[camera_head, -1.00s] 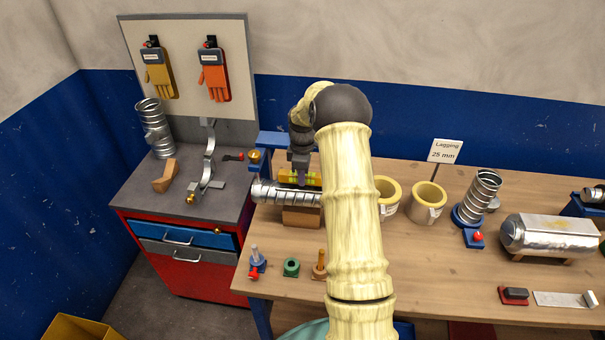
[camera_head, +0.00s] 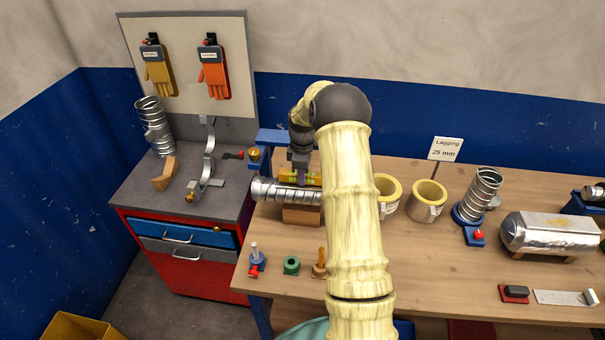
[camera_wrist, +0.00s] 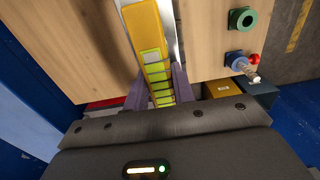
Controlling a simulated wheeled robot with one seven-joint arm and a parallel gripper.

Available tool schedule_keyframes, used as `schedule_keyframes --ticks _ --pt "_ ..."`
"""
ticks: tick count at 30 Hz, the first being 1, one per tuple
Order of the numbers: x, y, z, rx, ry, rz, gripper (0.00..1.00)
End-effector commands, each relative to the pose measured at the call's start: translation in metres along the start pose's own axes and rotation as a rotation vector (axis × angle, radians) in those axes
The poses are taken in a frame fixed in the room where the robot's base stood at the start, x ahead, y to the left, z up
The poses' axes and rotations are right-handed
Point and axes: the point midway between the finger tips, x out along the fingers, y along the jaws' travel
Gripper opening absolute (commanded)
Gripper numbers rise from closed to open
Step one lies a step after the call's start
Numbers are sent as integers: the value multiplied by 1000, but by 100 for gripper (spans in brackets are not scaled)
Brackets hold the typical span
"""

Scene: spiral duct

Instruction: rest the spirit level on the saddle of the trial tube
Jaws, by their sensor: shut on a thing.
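The yellow spirit level (camera_wrist: 143,30) with its green vials lies between my gripper's fingers (camera_wrist: 159,82) in the wrist view, and the gripper is shut on it. In the head view the spirit level (camera_head: 287,176) is seen just above the trial tube (camera_head: 270,191), a silver spiral duct lying on a wooden block (camera_head: 301,215). My gripper (camera_head: 300,180) points down there. Whether the level touches the tube or its saddle cannot be told. My arm hides the right end of the tube.
Two yellow lagging rings (camera_head: 427,200) stand right of my arm, by a sign (camera_head: 445,149). Small fittings, including a green ring (camera_head: 291,265), stand at the table's front left. A blue bracket (camera_head: 270,139) stands behind the tube.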

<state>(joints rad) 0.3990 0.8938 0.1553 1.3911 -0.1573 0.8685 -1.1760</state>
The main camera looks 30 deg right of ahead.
Motion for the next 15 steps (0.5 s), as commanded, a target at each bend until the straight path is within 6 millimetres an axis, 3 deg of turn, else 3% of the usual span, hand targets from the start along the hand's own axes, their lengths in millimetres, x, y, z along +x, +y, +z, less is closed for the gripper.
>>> schedule_keyframes --ticks 3,4,7,15 --pt "2 0 0 0 0 0 0" --pt "1 0 0 0 0 0 31" --pt "1 0 0 0 0 0 51" --pt "1 0 0 0 0 0 51"
